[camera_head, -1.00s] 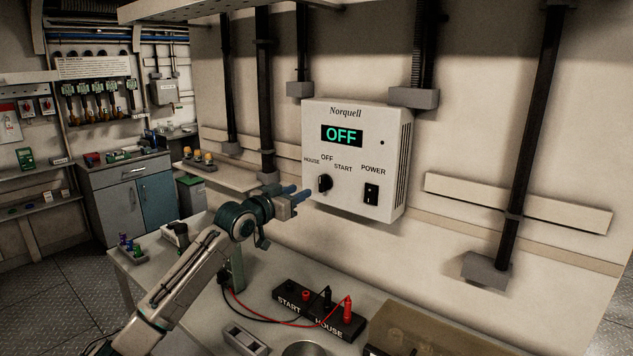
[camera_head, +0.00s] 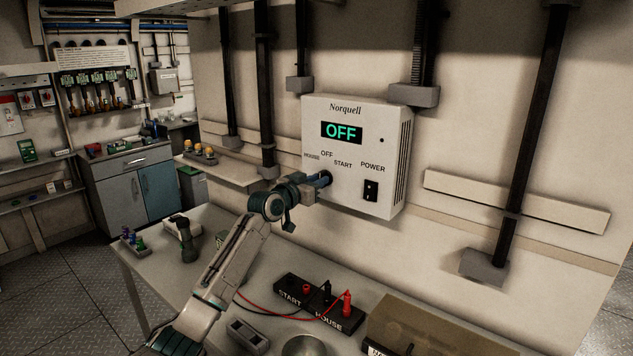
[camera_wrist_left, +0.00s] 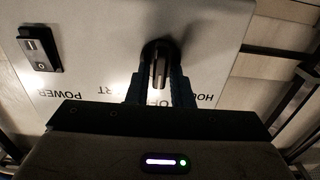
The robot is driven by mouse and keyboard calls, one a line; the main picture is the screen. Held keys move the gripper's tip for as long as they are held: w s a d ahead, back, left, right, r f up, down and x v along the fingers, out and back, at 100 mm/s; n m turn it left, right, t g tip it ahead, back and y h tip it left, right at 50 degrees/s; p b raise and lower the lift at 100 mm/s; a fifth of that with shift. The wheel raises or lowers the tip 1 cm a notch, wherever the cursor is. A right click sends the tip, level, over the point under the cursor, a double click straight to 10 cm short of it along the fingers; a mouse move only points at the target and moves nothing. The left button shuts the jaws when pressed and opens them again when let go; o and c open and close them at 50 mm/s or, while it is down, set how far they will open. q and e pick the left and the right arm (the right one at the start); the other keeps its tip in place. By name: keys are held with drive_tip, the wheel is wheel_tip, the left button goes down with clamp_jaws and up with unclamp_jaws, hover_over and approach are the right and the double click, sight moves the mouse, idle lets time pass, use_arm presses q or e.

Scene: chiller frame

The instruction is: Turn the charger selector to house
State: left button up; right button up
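The white Norquell charger box (camera_head: 352,200) hangs on the wall, and its display (camera_head: 341,132) reads OFF in green. Its labels HOUSE, OFF and START stand above the selector. My left gripper (camera_head: 324,179) is at the selector and hides most of it in the head view. In the left wrist view, upside down, the dark selector knob (camera_wrist_left: 161,66) stands between the two fingers (camera_wrist_left: 159,82). The fingers are apart, one on each side of its ridge, and do not appear closed on it. The ridge lies roughly in line with the partly hidden OFF label. My right gripper is not in view.
A black power switch (camera_head: 371,190) is right of the selector; it also shows in the left wrist view (camera_wrist_left: 39,47). Below, the bench (camera_head: 160,260) carries a terminal block (camera_head: 318,302) with red and black leads. The wall right of the box has a dark pipe (camera_head: 528,130).

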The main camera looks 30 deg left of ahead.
use_arm(q)
clamp_jaws()
drive_tip(key=shift+n, duration=0.3)
drive_tip(key=shift+a+n+p, duration=0.2)
drive_tip(key=shift+n+p, duration=1.55)
drive_tip(key=shift+n, duration=2.35)
drive_tip(key=shift+f, duration=0.1)
drive_tip(key=shift+o, duration=2)
unclamp_jaws()
